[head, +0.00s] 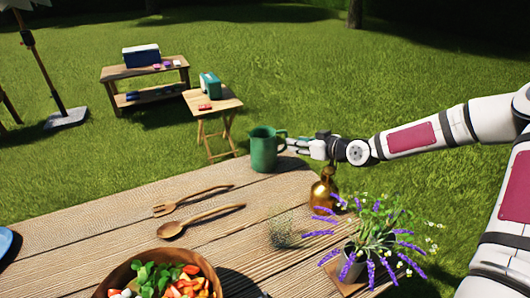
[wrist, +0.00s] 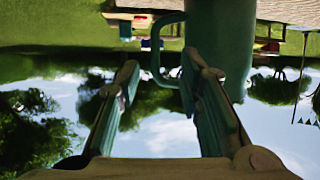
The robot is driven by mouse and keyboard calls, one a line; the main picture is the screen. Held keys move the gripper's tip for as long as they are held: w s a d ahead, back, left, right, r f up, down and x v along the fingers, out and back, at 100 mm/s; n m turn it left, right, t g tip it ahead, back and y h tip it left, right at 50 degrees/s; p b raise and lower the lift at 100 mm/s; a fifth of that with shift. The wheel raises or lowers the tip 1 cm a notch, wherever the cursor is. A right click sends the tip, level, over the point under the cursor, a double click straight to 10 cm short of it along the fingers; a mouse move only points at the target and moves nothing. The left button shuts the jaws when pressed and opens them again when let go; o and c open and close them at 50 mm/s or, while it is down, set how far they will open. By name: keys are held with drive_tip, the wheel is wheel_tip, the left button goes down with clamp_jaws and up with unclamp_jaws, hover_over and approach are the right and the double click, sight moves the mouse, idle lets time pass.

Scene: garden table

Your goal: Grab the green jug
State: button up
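The green jug (head: 263,151) stands upright near the far edge of the wooden table (head: 110,215), its handle turned right toward my gripper. My gripper (head: 298,146) is level with the jug, just right of the handle. In the wrist view, which is upside down, the jug (wrist: 222,45) fills the top right and its handle (wrist: 156,62) shows between the two spread fingertips of my gripper (wrist: 160,63). The fingers are apart, and the right one overlaps the jug's body in the picture. I cannot tell whether either finger touches the jug.
A brass bottle (head: 323,192) stands close below my gripper, with a potted lavender (head: 352,262) nearer. A wooden fork (head: 190,201), a wooden spoon (head: 200,220) and a salad bowl (head: 120,275) lie left. A small side table (head: 228,102) stands on the grass beyond.

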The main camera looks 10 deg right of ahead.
sight(286, 144)
drive_tip(key=shift+d+x, duration=0.15)
drive_tip(key=shift+x, duration=1.75)
drive_tip(key=shift+d+x, duration=0.15)
drive_tip(key=shift+x, duration=1.8)
drive_tip(key=shift+w, duration=0.15)
clamp_jaws()
